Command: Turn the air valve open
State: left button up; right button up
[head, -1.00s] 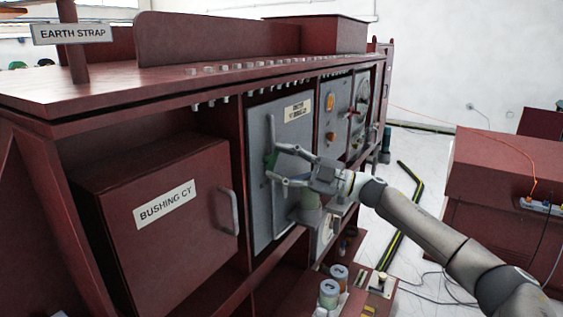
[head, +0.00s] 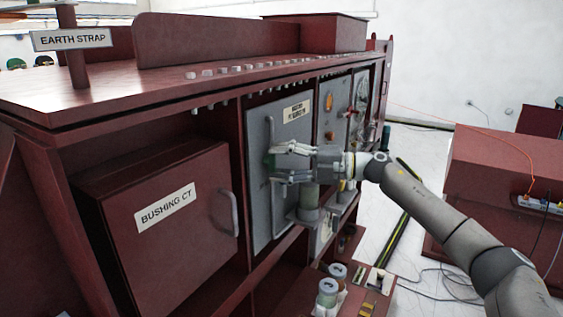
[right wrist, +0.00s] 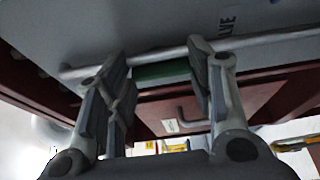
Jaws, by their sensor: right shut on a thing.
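The air valve's green handle (right wrist: 160,72) sits between my right gripper's fingertips in the right wrist view. It is on the grey panel (head: 257,205), beside a long grey bar handle (head: 271,135). My right gripper (head: 271,164) is at the panel's front, its fingers closed onto the green handle; it also shows in the right wrist view (right wrist: 163,78). In the head view the fingers mostly hide the green handle, so its angle is hard to tell. My left gripper is out of view.
A red "BUSHING CT" door (head: 155,255) with a grey pull handle (head: 228,212) is left of the panel. A grey-green cylinder (head: 307,200) stands close below the gripper. A red cabinet (head: 490,180) is at the right, with floor between.

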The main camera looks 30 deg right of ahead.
jog(key=shift+f, duration=0.1)
dwell(0.3)
jog(key=o, duration=1)
jog(key=shift+o, duration=0.2)
jog(key=v, duration=1.2)
